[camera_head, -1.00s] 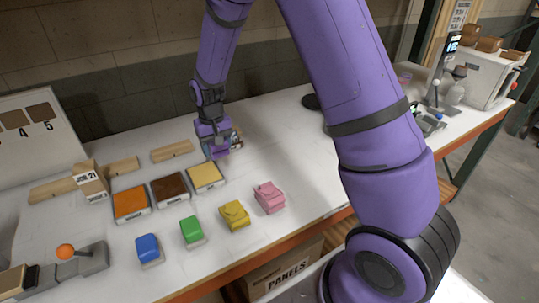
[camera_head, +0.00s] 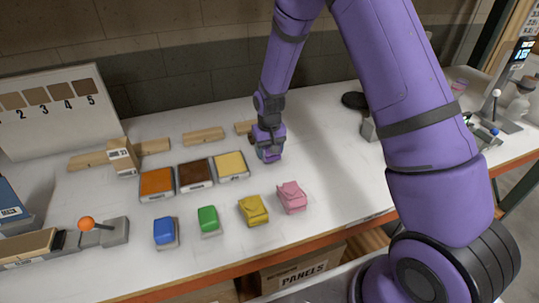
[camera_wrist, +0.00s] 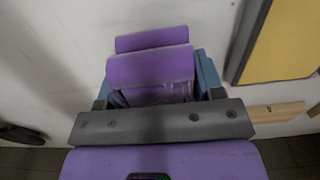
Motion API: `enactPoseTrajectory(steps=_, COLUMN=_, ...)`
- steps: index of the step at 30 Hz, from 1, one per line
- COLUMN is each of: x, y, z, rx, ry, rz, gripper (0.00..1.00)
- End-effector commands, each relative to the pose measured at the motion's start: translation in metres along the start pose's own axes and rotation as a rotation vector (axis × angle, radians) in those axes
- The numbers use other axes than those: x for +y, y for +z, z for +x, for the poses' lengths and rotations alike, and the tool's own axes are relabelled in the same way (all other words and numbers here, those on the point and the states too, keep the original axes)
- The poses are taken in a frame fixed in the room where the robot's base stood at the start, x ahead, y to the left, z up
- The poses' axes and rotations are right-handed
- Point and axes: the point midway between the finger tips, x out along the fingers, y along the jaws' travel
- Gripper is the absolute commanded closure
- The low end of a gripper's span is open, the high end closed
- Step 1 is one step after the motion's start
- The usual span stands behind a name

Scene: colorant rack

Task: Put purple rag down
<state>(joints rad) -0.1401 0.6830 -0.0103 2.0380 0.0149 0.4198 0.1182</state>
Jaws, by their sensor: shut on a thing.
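My gripper (camera_head: 268,155) is just above the white bench top, to the right of the yellow panel. In the wrist view, the folded purple rag (camera_wrist: 150,68) sits between the two blue-grey fingers of my gripper, which are shut on it. In the head view the rag is hard to tell from my purple gripper. Whether the rag touches the bench cannot be told.
Orange (camera_head: 157,184), brown (camera_head: 195,175) and yellow (camera_head: 231,165) panels lie in a row on the bench (camera_head: 330,150). In front are blue (camera_head: 164,231), green (camera_head: 208,219), yellow (camera_head: 253,210) and pink (camera_head: 292,196) rags. Wooden blocks (camera_head: 204,137) lie behind.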

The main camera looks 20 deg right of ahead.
Motion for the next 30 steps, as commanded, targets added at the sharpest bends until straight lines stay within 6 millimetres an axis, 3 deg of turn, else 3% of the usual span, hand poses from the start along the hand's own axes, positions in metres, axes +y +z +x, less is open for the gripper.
enactPoseTrajectory(steps=5, x=0.0, y=0.001, z=0.022, rx=-0.002, ry=0.0, rz=0.0, gripper=0.69)
enactPoseTrajectory(steps=18, x=0.0, y=0.0, z=0.027, rx=0.0, ry=0.0, rz=0.0, gripper=0.69)
enactPoseTrajectory(steps=19, x=0.0, y=0.0, z=0.027, rx=0.0, ry=0.0, rz=0.0, gripper=0.32)
enactPoseTrajectory(steps=21, x=0.0, y=0.0, z=0.027, rx=0.0, ry=0.0, rz=0.0, gripper=0.16)
enactPoseTrajectory(steps=30, x=-0.003, y=0.001, z=0.028, rx=-0.002, ry=-0.003, rz=-0.003, gripper=0.13)
